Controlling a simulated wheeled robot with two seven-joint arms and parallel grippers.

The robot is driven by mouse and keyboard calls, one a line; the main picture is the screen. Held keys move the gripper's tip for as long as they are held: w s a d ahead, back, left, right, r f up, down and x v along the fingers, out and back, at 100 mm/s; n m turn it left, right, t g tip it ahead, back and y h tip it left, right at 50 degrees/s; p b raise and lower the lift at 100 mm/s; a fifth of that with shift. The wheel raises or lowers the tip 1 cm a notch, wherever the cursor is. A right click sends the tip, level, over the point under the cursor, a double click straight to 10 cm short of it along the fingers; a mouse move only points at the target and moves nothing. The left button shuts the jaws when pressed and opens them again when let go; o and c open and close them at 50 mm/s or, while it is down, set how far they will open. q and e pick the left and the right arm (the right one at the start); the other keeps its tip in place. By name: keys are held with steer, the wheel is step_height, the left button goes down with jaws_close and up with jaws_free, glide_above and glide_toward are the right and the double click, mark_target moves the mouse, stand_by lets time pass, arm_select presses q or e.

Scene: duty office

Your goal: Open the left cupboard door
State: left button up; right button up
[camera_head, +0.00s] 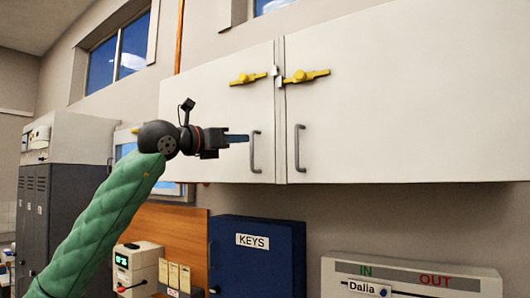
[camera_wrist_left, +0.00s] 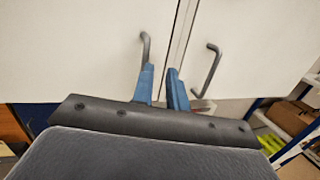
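The left cupboard door (camera_head: 218,110) is white and closed. Its grey vertical bar handle (camera_head: 254,152) is near its right edge and also shows in the wrist view (camera_wrist_left: 146,46). My left gripper (camera_head: 238,138) is just left of this handle in the head view. Its two blue fingers (camera_wrist_left: 160,74) are apart with nothing between them. In the wrist view the left finger's tip overlaps the handle's lower end; I cannot tell whether they touch. A yellow latch piece (camera_head: 247,79) is on the upper part of the left door. My right gripper is not in view.
The right cupboard door (camera_head: 400,100) is closed, with its own handle (camera_head: 299,148) and yellow latch piece (camera_head: 305,76). Below are a blue key box (camera_head: 257,272), a white IN/OUT board (camera_head: 420,280) and a small white device (camera_head: 137,268). Grey lockers (camera_head: 62,205) stand at left.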

mark_target(252, 166)
arm_select(q)
steer(key=shift+n+y, duration=0.6)
steer(key=shift+y, duration=0.3)
steer(key=w+d+p, duration=0.1)
steer(key=w, duration=0.1)
steer(key=w+d+f+p, duration=0.1)
steer(key=w+p, duration=0.1)
steer(key=w+d+f+p, duration=0.1)
steer(key=w+d+p, duration=0.1)
steer(key=shift+w+f, duration=0.15)
steer(key=shift+f, duration=0.05)
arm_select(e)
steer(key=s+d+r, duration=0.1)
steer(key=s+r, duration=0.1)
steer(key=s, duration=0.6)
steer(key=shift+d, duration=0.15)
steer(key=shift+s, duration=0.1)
arm_select(q)
jaws_close()
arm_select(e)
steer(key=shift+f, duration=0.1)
